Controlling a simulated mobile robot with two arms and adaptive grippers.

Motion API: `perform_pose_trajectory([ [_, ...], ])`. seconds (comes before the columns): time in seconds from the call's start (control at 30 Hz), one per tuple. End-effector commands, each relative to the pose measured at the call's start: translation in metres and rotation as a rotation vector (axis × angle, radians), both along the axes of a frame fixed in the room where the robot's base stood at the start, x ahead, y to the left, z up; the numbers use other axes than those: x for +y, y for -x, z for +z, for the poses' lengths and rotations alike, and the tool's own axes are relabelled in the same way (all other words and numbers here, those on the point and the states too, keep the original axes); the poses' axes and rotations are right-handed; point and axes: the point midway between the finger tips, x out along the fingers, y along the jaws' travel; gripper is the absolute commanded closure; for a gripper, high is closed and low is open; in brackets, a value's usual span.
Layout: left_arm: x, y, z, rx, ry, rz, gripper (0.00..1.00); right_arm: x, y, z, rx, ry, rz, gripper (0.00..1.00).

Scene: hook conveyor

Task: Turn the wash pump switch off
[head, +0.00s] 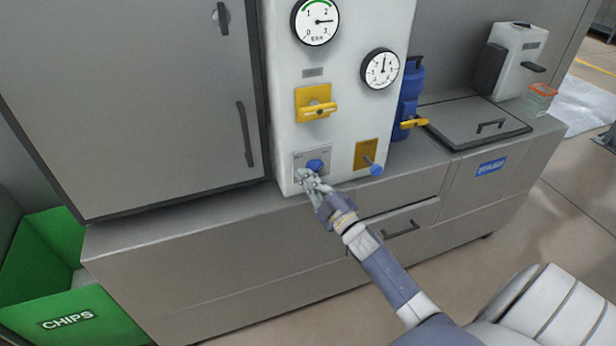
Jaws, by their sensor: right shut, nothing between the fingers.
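A white control panel (340,100) stands on the grey machine. Low on it is a grey plate with a blue rotary knob (316,165); the lettering on the plate is too small to read. To its right is a yellow plate with a blue-tipped lever (376,169). Above is a yellow plate with a yellow handle (319,109). I cannot tell which of these is the wash pump switch. My right gripper (308,178) is shut and empty, just below the blue knob; I cannot tell whether it touches it. My left gripper is out of view.
Two round gauges (316,21) sit high on the panel. A blue cylinder with a yellow handle (410,98) stands right of it. A lidded hatch (475,122) and white canister (516,60) are farther right. A green chips bin (75,305) stands at lower left. Open floor lies at right.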

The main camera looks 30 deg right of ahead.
Motion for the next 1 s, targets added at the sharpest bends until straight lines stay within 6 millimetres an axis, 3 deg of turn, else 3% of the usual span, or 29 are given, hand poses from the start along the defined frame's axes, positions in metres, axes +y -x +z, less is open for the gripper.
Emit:
perform_pose_trajectory([
  [0.37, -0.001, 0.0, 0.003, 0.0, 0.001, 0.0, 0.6, 0.0, 0.0, -0.005, 0.038, 0.146, 0.0, 1.0],
  [1.0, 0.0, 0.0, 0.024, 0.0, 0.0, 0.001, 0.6, -0.006, 0.002, -0.021, 0.175, 0.722, 0.0, 1.0],
])
